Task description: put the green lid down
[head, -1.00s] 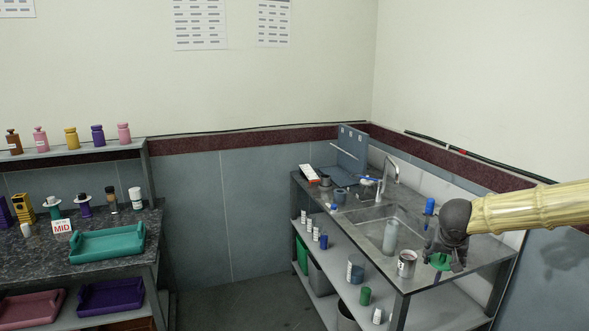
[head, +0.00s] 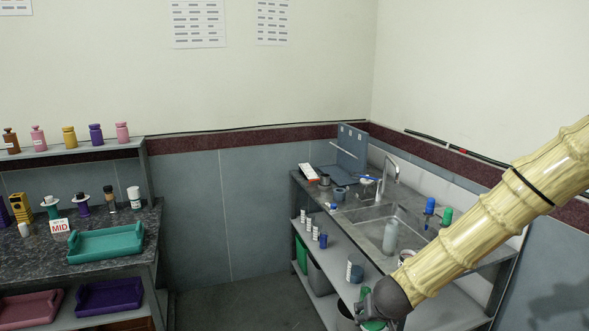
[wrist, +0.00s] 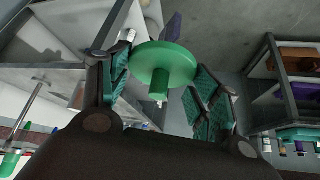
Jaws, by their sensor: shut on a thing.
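The green lid (wrist: 175,60) is a round disc with a short stem, and it sits between the two green-padded fingers of my gripper (wrist: 163,88) in the wrist view. My gripper is shut on it and holds it off any surface. In the head view my gripper (head: 384,318) is low at the bottom edge, in front of the sink counter. A bit of the lid (head: 373,325) shows beneath it there, and the rest is cut off or hidden.
The metal sink counter (head: 345,205) holds a grey bottle (head: 390,236), a blue bottle (head: 429,206) and a green-topped item (head: 446,216). A pale can (head: 405,256) is partly hidden by my arm. The teal tray (head: 106,243) lies on the left bench, with open floor between.

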